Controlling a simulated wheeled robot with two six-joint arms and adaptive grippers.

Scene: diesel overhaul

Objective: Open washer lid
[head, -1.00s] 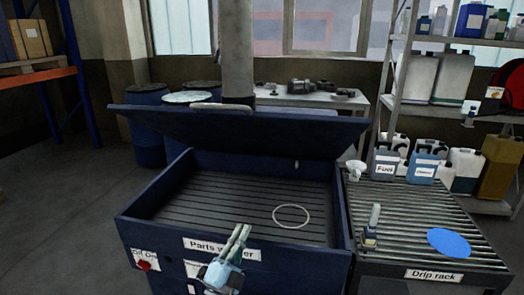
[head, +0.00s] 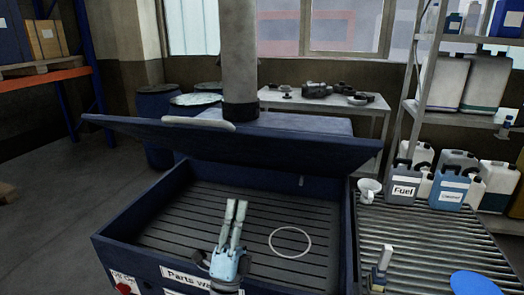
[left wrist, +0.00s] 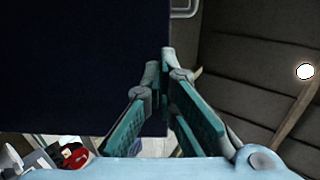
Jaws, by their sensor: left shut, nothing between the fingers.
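The dark blue parts washer (head: 125,252) stands in front of me in the head view. Its lid (head: 270,146) is raised and tilted back, so the slatted basin (head: 190,225) shows. A pale handle (head: 200,123) sits at the lid's upper edge. My left gripper (head: 236,203) is over the front part of the basin, below and in front of the lid and apart from it. Its fingers are together and empty; they also show in the left wrist view (left wrist: 166,75), beside a dark blue panel. My right gripper is not in view.
A white ring (head: 290,242) shows on the basin floor. The drip rack (head: 430,245) on the right carries a fuel container (head: 403,187), a white funnel (head: 369,190) and a blue disc (head: 474,284). Barrels (head: 157,103) and a parts table (head: 320,101) stand behind the washer.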

